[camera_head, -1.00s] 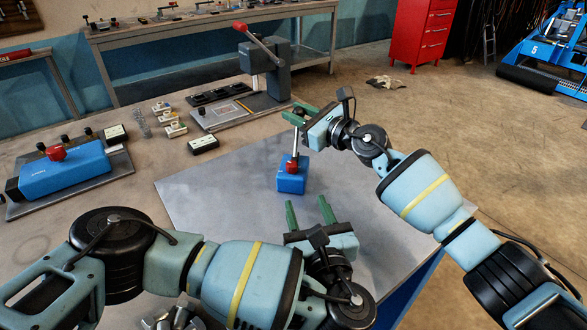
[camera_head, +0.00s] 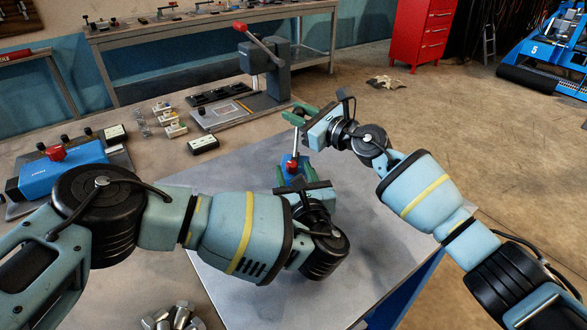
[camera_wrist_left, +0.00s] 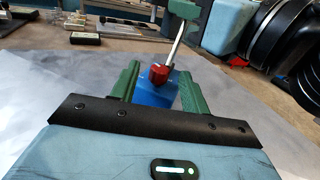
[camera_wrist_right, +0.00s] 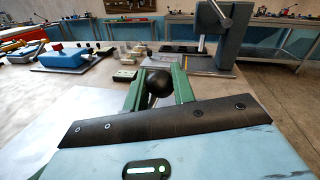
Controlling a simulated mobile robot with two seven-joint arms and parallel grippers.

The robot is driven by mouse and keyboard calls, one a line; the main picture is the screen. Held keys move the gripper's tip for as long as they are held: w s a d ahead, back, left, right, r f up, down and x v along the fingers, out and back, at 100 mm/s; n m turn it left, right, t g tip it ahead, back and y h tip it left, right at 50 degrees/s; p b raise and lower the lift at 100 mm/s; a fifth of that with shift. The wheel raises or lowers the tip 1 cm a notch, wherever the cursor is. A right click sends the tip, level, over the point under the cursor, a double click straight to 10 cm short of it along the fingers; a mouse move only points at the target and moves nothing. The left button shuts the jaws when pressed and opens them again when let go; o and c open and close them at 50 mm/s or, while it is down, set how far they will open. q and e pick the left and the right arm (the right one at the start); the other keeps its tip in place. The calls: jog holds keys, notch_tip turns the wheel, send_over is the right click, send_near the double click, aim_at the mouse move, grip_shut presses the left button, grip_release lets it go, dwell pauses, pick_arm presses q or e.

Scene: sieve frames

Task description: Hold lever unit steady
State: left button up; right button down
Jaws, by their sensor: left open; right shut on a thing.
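The lever unit is a small blue block (camera_wrist_left: 152,92) with a red pivot (camera_head: 292,165), a metal rod (camera_head: 296,145) and a black ball knob (camera_wrist_right: 158,82). It stands on the grey plate of the table. My right gripper (camera_head: 298,113) is shut on the knob at the top of the rod. My left gripper (camera_head: 294,178) is open and low at the unit's near side. In the left wrist view its green fingers (camera_wrist_left: 160,76) lie on either side of the blue block. Contact with the block cannot be made out. My left gripper partly hides the block in the head view.
A grey press with a red-tipped lever (camera_head: 266,72) stands behind. A larger blue device (camera_head: 62,172) is at the left, partly behind my left arm. Small white-topped blocks (camera_head: 203,144) lie between. Metal pieces (camera_head: 175,317) lie at the front. The grey plate (camera_head: 375,235) is clear at right.

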pick_arm(q)
jog(key=shift+x, duration=0.8)
jog(key=c, duration=1)
jog(key=shift+a, duration=0.1)
jog(key=shift+a+f+m+h, duration=0.1)
jog(key=shift+m+h, duration=0.5)
jog(key=shift+h, duration=0.35)
jog(key=shift+a+f+m+h, duration=0.15)
jog(key=shift+m+h, duration=0.45)
jog(key=shift+h, duration=0.35)
jog(key=shift+a+r+m+h, duration=0.15)
jog(key=shift+m+h, duration=1.55)
jog(key=shift+h, duration=0.9)
